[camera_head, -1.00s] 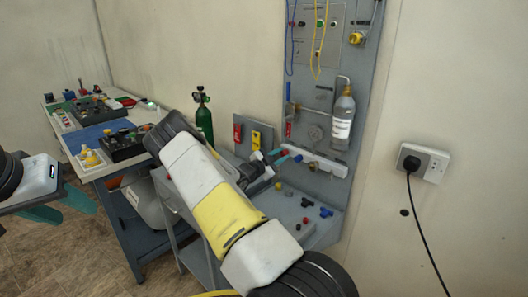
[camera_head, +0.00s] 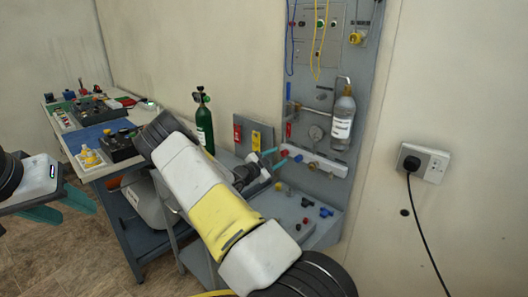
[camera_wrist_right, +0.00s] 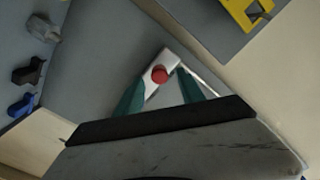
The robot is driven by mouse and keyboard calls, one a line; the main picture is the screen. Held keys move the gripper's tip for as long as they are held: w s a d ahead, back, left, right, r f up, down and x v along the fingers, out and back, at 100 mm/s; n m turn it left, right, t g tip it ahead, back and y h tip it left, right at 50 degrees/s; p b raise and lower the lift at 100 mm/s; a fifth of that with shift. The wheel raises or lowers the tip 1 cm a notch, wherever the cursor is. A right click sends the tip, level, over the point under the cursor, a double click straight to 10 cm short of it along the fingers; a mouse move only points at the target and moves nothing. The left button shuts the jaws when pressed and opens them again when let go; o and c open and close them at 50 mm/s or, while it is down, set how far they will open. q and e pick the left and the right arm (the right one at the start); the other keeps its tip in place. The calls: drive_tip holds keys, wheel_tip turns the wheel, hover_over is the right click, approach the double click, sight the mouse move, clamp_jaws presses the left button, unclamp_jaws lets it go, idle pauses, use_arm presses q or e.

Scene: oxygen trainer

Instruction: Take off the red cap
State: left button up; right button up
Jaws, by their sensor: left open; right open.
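The red cap (camera_head: 284,153) sits at the left end of a white rail (camera_head: 318,164) low on the grey wall panel. In the right wrist view the red cap (camera_wrist_right: 159,75) is a round red disc on the white block, framed between the two teal fingers. My right gripper (camera_head: 274,158) is open just left of the cap, its fingers apart and pointing at it; I cannot tell whether they touch it. My left gripper (camera_head: 64,207) is open and empty at the far left, away from the panel.
A grey bench (camera_head: 265,203) with small red, blue and black fittings lies below the rail. A clear bottle (camera_head: 342,118) hangs above it. A green cylinder (camera_head: 204,128) stands behind my right arm. A cluttered table (camera_head: 76,140) is at left.

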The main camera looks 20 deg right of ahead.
drive_tip(key=shift+m, duration=1.7)
drive_tip(key=shift+m, duration=1.8)
drive_tip(key=shift+m, duration=1.7)
drive_tip(key=m, duration=0.3)
